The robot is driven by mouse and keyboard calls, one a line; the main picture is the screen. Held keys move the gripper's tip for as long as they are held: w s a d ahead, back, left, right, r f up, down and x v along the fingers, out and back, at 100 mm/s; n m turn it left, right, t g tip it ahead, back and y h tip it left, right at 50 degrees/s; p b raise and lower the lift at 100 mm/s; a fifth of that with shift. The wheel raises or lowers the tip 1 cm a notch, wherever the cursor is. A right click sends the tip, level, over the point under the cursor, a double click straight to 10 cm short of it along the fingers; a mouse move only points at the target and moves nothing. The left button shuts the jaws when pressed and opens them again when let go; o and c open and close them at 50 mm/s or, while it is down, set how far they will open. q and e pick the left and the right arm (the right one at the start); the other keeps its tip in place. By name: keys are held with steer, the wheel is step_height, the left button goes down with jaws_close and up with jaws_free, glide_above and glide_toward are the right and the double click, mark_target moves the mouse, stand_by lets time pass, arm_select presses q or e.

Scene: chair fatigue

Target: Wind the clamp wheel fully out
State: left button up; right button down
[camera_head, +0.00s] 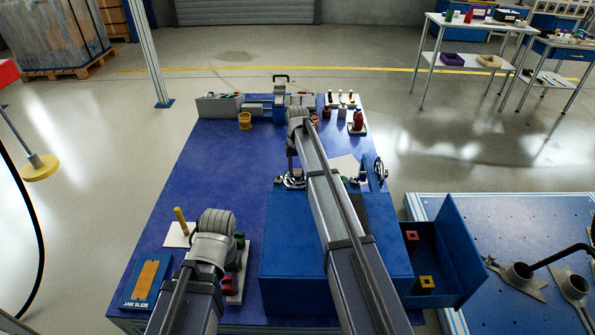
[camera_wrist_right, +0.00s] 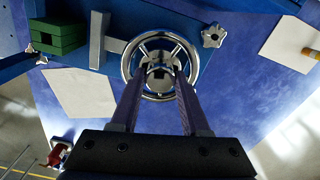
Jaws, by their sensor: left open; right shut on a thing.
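The chrome clamp wheel (camera_head: 293,181) is partly covered by my right arm in the head view. In the right wrist view the spoked wheel (camera_wrist_right: 160,84) faces the camera, joined to a grey bar and a blue body. My right gripper (camera_wrist_right: 160,68) has its fingers converging on the wheel's hub and is shut on it; the exact contact is hard to see. In the head view the right gripper (camera_head: 292,157) points down over the wheel. My left gripper (camera_head: 215,240) is low at the front left, away from the wheel; its fingers are mostly hidden by the wrist.
A large blue box (camera_head: 290,250) stands below my right arm, with an open blue bin (camera_head: 450,255) beside it. A jaw slide box (camera_head: 147,280) lies front left. A star knob (camera_wrist_right: 213,36) and green block (camera_wrist_right: 57,37) flank the wheel. The table's left middle is clear.

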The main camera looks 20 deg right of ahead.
mark_target(297, 172)
steer(key=shift+n, duration=0.4)
steer(key=shift+c, duration=1.9)
jaws_free()
step_height(297, 172, up, 8)
steer(key=p, duration=0.8)
steer(key=shift+f, duration=0.15)
